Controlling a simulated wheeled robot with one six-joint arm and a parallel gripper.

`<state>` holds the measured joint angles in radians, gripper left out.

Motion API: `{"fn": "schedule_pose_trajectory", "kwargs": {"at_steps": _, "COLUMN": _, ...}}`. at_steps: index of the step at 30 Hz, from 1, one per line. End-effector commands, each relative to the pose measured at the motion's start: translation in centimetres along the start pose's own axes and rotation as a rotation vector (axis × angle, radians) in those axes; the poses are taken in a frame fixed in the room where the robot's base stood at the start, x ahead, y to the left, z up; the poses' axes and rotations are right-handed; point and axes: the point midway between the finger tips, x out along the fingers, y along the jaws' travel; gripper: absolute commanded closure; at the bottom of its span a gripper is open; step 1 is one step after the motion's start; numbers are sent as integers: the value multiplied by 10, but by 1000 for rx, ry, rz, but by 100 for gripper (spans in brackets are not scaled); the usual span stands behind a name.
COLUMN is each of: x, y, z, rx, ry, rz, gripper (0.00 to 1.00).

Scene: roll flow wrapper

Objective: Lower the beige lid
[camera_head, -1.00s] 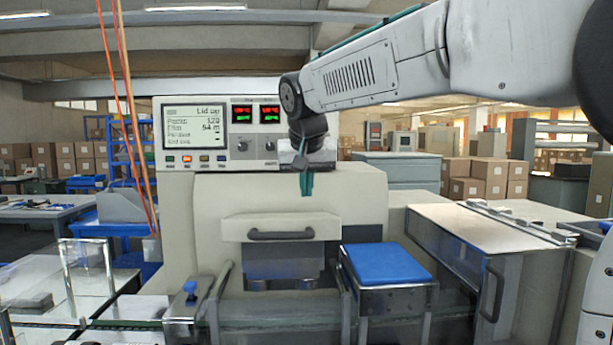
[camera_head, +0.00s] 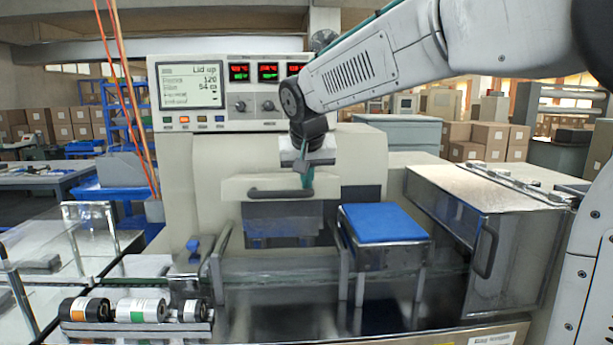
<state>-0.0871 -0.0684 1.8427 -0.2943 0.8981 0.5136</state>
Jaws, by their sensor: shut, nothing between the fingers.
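The beige lid (camera_head: 236,184), with a dark horizontal handle (camera_head: 270,193) on its front, is at the middle of the wrapping machine. It stands raised over an opening below, and the machine's screen (camera_head: 191,86) reads "Lid up". My gripper (camera_head: 306,180) points down in front of the lid, with its teal fingers shut and empty. The fingertips overlap the right end of the handle in the picture. I cannot tell whether they touch it. My gripper and wrist hide part of the lid's front.
A blue-topped stand (camera_head: 382,224) is right of the opening, with a clear-sided cover (camera_head: 490,225) beyond it. Several rollers (camera_head: 137,311) lie at the lower left. Orange cords (camera_head: 128,95) hang at the left. Glass panels (camera_head: 88,231) stand at the left.

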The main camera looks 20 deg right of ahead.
Motion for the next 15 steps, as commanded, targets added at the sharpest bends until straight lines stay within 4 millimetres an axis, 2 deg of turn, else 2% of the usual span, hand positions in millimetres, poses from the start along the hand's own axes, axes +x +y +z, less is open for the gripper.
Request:
{"fn": "schedule_pose_trajectory", "kwargs": {"at_steps": 5, "x": 12, "y": 0, "z": 31, "rx": -1, "ry": 67, "rz": 9, "gripper": 100}}
{"fn": "schedule_pose_trajectory", "kwargs": {"at_steps": 10, "x": 32, "y": -3, "z": 70, "rx": -2, "ry": 117, "rz": 3, "gripper": 100}}
{"fn": "schedule_pose_trajectory", "kwargs": {"at_steps": 15, "x": 45, "y": -4, "z": 93, "rx": -1, "ry": 116, "rz": 2, "gripper": 100}}
